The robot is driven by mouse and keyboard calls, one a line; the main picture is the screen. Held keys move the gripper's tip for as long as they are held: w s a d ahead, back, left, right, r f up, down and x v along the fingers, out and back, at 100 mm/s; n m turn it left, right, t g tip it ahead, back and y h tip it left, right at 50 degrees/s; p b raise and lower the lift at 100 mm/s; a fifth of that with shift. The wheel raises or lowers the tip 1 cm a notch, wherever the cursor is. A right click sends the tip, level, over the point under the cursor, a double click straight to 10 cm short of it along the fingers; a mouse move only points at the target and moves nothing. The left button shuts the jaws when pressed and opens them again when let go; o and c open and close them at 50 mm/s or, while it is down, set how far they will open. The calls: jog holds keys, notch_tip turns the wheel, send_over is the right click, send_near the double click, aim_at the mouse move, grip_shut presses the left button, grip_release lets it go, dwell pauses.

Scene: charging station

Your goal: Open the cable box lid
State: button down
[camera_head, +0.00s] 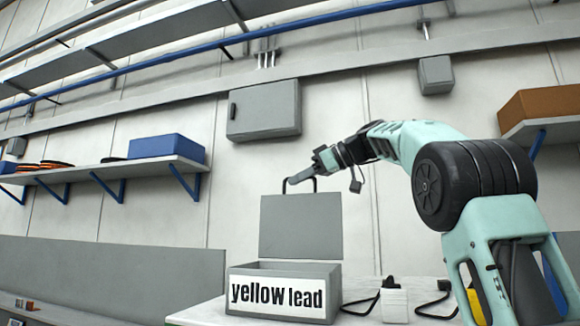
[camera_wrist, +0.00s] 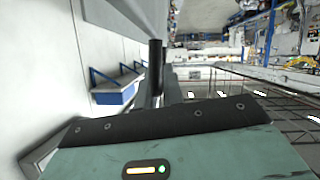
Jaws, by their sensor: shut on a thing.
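The grey cable box (camera_head: 285,270) with the label "yellow lead" stands on the white table. Its grey lid (camera_head: 301,226) stands upright at the back of the box, so the box is open at the top. A dark handle (camera_head: 285,184) sticks up at the lid's top edge. My gripper (camera_head: 300,179) reaches in from the right and is shut on the handle. In the wrist view a dark upright bar (camera_wrist: 155,65), which looks like the handle, shows beyond my gripper's body. The inside of the box is hidden behind its front wall.
On the white table (camera_head: 205,313), right of the box, lie black cables and a small white block (camera_head: 394,303). A grey wall cabinet (camera_head: 264,109) hangs above the lid. A shelf with a blue box (camera_head: 167,146) is at left, and a brown box (camera_head: 540,105) is at right.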

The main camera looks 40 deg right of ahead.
jog(key=shift+w+d+f+m+g+p, duration=0.15)
jog(key=shift+w+d+m+p, duration=0.1)
jog(key=shift+w+d+p, duration=0.2)
jog(key=shift+w+d+m+g+p, duration=0.15)
jog(key=shift+w+d+m+p, duration=0.15)
jog(key=shift+d, duration=0.25)
jog(key=c, duration=1.5)
grip_release()
jog(key=shift+y, duration=0.3)
jog(key=v, duration=1.7)
jog(key=shift+s+b, duration=0.25)
jog(key=shift+b, duration=0.1)
